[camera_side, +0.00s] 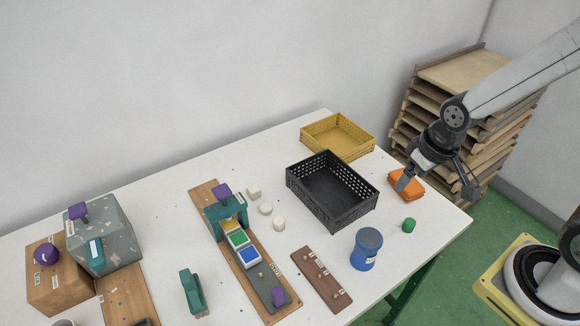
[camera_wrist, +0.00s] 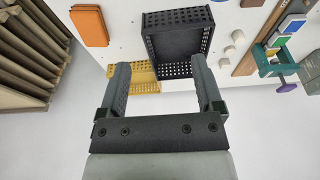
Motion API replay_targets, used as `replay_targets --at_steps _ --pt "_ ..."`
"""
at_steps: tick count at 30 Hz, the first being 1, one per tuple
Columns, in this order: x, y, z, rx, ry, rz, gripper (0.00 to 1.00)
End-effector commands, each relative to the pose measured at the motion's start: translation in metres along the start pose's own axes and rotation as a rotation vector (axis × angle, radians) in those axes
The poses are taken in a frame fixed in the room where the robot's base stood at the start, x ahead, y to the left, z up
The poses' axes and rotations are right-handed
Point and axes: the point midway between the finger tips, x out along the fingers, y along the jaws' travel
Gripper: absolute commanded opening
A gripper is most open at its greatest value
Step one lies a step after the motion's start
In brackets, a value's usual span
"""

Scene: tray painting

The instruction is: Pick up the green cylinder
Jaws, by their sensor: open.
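The green cylinder (camera_side: 408,225) is small and stands on the white table near its right edge, between the blue canister and the orange block in the side view. I cannot make it out in the wrist view. My gripper (camera_side: 436,188) hangs in the air at the table's right end, above and behind the cylinder, near the orange block. In the wrist view its two fingers (camera_wrist: 161,82) are spread wide with nothing between them.
An orange block (camera_side: 406,184), a black crate (camera_side: 333,222), a yellow basket (camera_side: 361,156) and a blue canister (camera_side: 366,249) stand around the cylinder. A wooden rack (camera_side: 461,73) stands behind. White pieces (camera_side: 279,224) and wooden boards (camera_side: 320,281) lie further left.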

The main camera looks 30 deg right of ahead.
Motion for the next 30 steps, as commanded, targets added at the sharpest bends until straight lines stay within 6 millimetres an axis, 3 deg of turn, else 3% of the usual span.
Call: replay_targets --at_steps 8,14,30 --pt "0.003 0.004 0.001 0.033 -0.023 -0.002 0.84" --pt "0.017 0.020 0.007 0.172 -0.121 -0.013 0.84" --pt "0.077 0.073 0.041 0.858 -0.543 -0.199 0.84"
